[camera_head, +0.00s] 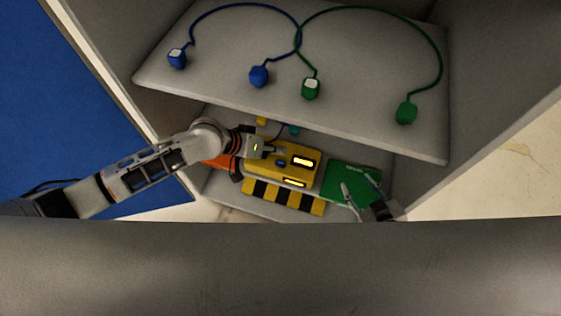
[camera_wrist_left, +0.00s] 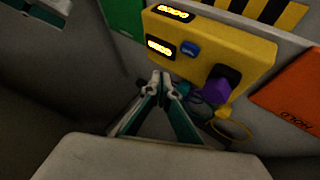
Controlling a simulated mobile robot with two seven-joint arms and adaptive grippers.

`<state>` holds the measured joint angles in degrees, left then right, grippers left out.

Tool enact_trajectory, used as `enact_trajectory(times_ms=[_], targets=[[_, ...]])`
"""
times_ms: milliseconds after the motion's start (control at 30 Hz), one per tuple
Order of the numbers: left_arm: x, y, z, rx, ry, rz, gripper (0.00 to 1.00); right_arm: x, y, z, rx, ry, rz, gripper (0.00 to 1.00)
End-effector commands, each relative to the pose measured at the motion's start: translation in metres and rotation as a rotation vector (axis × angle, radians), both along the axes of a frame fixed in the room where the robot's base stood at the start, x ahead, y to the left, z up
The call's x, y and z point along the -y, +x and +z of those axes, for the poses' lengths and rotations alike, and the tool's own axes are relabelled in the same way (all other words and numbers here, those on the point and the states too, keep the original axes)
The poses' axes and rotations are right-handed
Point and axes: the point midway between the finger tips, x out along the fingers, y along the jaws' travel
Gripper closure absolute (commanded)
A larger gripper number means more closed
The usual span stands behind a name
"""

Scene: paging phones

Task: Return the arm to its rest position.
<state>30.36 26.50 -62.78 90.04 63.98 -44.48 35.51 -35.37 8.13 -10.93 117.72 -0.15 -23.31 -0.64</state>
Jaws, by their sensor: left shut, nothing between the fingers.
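My left gripper (camera_head: 278,151) reaches in from the left, under the upper shelf, in front of a yellow box (camera_head: 310,177). In the left wrist view the left gripper (camera_wrist_left: 161,77) is shut, its fingertips together and empty, near the box's lower edge. The yellow box (camera_wrist_left: 235,45) has two lit displays, a blue button (camera_wrist_left: 190,48) and a dark socket with a purple piece (camera_wrist_left: 216,89). My right gripper (camera_head: 357,183) is in front of a green panel (camera_head: 335,172), its fingers apart and empty.
A blue cable (camera_head: 240,7) and a green cable (camera_head: 385,12) with block ends lie on the upper shelf (camera_head: 200,80). An orange panel (camera_wrist_left: 293,90) marked HOLD is beside the box. A black-and-yellow striped strip (camera_head: 283,196) runs below it. Thin cables hang near the left fingers.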

Motion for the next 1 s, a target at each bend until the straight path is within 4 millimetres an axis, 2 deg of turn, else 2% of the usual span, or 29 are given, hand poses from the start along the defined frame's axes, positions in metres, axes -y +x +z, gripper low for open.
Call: enact_trajectory(times_ms=[667,767,1000], targets=[[0.0,0.0,0.0,0.001,0.0,0.0,1.0,0.0,0.0,0.0,0.0,0.0,0.0,0.6],[0.005,-0.005,-0.001,0.013,-0.013,-0.001,1.0,0.0,-0.001,-0.002,-0.003,0.002,0.0,0.6],[0.024,-0.035,0.002,0.147,-0.082,0.029,1.0,-0.003,-0.008,-0.011,-0.023,0.015,-0.001,0.6]])
